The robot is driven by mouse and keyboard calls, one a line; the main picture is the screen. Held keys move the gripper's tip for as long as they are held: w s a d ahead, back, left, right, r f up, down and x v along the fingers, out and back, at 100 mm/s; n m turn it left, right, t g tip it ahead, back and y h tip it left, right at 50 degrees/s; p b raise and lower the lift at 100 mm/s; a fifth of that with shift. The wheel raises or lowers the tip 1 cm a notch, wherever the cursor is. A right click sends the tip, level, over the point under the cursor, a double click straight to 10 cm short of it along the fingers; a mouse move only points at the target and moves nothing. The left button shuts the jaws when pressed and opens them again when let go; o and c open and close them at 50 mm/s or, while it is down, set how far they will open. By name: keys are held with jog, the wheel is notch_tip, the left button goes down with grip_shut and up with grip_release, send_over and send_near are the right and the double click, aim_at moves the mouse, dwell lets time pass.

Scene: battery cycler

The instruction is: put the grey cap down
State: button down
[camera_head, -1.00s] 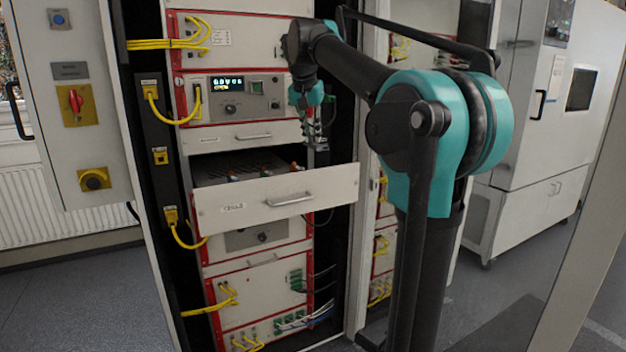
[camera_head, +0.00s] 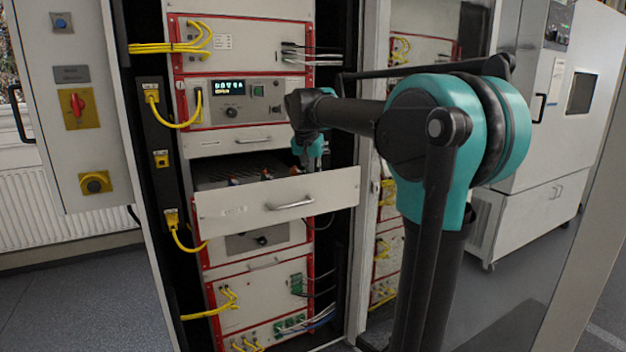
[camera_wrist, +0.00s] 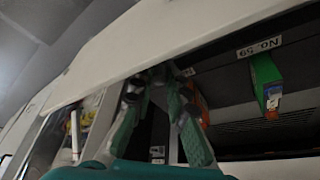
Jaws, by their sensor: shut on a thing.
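My gripper (camera_head: 311,160) is low over the right end of an open drawer (camera_head: 230,213) in the rack, just behind its white front. In the wrist view my gripper (camera_wrist: 158,76) has its green-padded fingers closed in on a small grey piece, the grey cap (camera_wrist: 159,74), at the fingertips. The cap is dark and mostly hidden by the fingers. In the head view it cannot be made out. I cannot tell whether it touches anything below.
In the wrist view, the drawer's white wall spans the top, a green connector (camera_wrist: 264,82) is at right, and an orange part (camera_wrist: 201,108) sits close behind the right finger. Red and blue parts (camera_head: 267,175) line the drawer. A panel with a lit display (camera_head: 230,87) is above.

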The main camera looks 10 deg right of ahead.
jog(key=shift+f, duration=0.35)
jog(key=shift+f, duration=0.15)
jog(key=c, duration=1.5)
grip_release()
jog(key=v, duration=1.3)
jog(key=shift+w, duration=0.15)
jog(key=shift+d, duration=0.1)
